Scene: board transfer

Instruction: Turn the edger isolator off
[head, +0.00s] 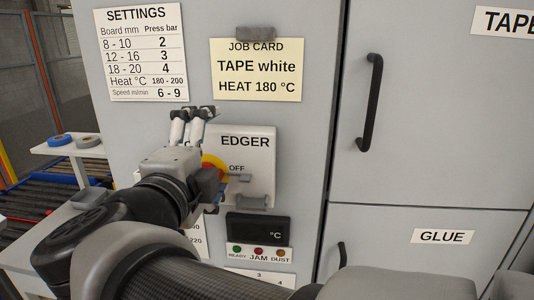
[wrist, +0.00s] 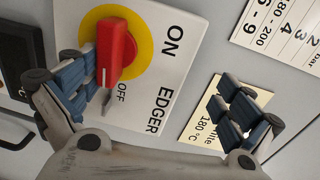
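The edger isolator is a red handle (wrist: 117,52) on a yellow disc (wrist: 143,47), mounted on a white plate marked ON, OFF and EDGER. In the wrist view the handle's long side runs toward OFF, and a white mark shows at its OFF end. In the head view the isolator (head: 211,163) is mostly hidden behind my gripper (head: 213,145). My gripper (wrist: 157,95) is open with its fingers wide apart. One finger overlaps the handle's OFF end in the wrist view; I cannot tell whether it touches. The other finger is clear of the handle, over the job card side.
The yellow job card (head: 257,85) and settings sheet (head: 146,55) are above the isolator. A dark display (head: 259,229) and indicator lights (head: 258,252) are below. A black door handle (head: 371,103) juts out at right.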

